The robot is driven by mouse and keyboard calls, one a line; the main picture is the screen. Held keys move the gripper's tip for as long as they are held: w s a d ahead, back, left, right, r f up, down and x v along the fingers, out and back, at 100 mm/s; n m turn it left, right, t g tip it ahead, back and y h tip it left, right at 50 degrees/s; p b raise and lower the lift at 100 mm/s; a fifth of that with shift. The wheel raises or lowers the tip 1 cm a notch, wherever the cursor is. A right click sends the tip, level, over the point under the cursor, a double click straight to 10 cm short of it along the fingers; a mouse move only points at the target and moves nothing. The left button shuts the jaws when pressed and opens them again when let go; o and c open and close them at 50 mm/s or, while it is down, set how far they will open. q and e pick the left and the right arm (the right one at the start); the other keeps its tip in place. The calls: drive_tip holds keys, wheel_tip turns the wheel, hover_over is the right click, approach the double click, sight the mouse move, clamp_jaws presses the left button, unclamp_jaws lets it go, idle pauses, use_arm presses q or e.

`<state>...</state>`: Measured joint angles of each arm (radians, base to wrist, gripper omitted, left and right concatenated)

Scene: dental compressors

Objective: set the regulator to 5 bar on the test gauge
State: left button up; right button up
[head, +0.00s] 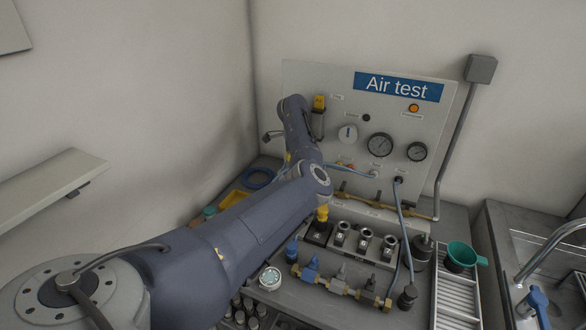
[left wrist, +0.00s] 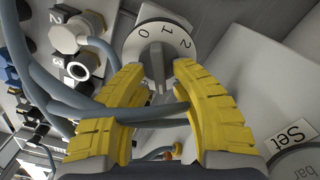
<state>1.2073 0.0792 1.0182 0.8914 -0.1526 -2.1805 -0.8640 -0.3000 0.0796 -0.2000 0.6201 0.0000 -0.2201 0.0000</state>
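A white round dial with a pointer (head: 348,133) sits on the "Air test" panel (head: 300,80). In the left wrist view the dial (left wrist: 155,52) shows the figures 0, 1 and 2. Two round gauges, a larger one (head: 380,145) and a smaller one (head: 417,151), are to its right; their readings are too small to tell. My left gripper (left wrist: 157,72) has its yellow fingers apart, in front of the dial's lower edge, one at each side of its grey pointer. Contact cannot be told. In the head view my arm hides most of this gripper. My right gripper is out of view.
Grey hoses (left wrist: 140,116) cross close to the fingers, near numbered ports (left wrist: 82,65). A "Set" label (left wrist: 294,134) is to the right. Brass fittings (head: 340,287) and a green funnel (head: 463,254) stand on the bench, with a sink at the right.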

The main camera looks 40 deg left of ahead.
use_arm(q)
drive_tip(key=shift+o, duration=0.7)
drive_tip(key=shift+r, duration=0.1)
wheel_tip(320, 180, up, 12)
drive_tip(key=shift+a, duration=0.1)
idle(0.4)
